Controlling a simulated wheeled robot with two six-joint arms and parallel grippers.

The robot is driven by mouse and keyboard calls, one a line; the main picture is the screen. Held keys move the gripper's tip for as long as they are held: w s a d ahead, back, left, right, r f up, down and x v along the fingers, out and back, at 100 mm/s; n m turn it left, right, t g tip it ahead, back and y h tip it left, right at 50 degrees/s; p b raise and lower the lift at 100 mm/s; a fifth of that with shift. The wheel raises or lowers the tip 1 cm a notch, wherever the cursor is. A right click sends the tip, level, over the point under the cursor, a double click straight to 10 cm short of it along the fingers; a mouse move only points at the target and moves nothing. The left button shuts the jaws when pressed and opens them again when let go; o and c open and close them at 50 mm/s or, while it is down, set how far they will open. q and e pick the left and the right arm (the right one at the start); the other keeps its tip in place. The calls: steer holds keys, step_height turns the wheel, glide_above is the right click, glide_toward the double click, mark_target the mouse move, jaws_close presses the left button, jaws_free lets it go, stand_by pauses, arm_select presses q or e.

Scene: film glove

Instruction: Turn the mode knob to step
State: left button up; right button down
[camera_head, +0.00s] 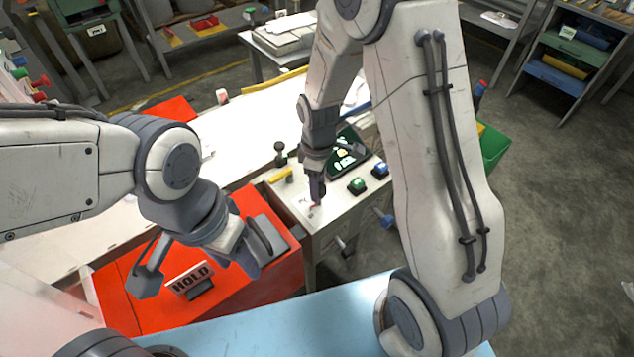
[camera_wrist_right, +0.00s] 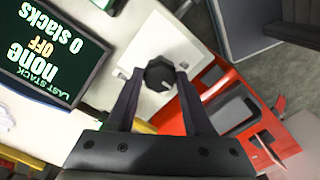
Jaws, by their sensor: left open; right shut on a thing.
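The mode knob (camera_wrist_right: 160,73) is a dark round knob with a pale pointer mark, on a white square plate (camera_wrist_right: 181,45). My right gripper (camera_wrist_right: 158,80) is shut on it, one finger on each side. In the head view my right gripper (camera_head: 317,197) points down at the pale console (camera_head: 330,222), and its fingers hide the knob. The labels around the knob are too small to read.
A dark display (camera_wrist_right: 45,45) reads "LAST STACK none OFF 0 stacks". The HOLD sign (camera_head: 190,279) stands on the red surface (camera_head: 125,310). A green bin (camera_head: 494,147) is at the right.

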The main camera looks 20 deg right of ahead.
steer(key=m+p, duration=0.1)
steer(key=m, duration=0.4)
steer(key=shift+s+m+p, duration=0.15)
steer(key=shift+m+p, duration=0.6)
steer(key=shift+m, duration=1.65)
steer(key=shift+c, duration=1.4)
jaws_free()
steer(key=shift+r, duration=0.25)
step_height(320, 180, up, 10)
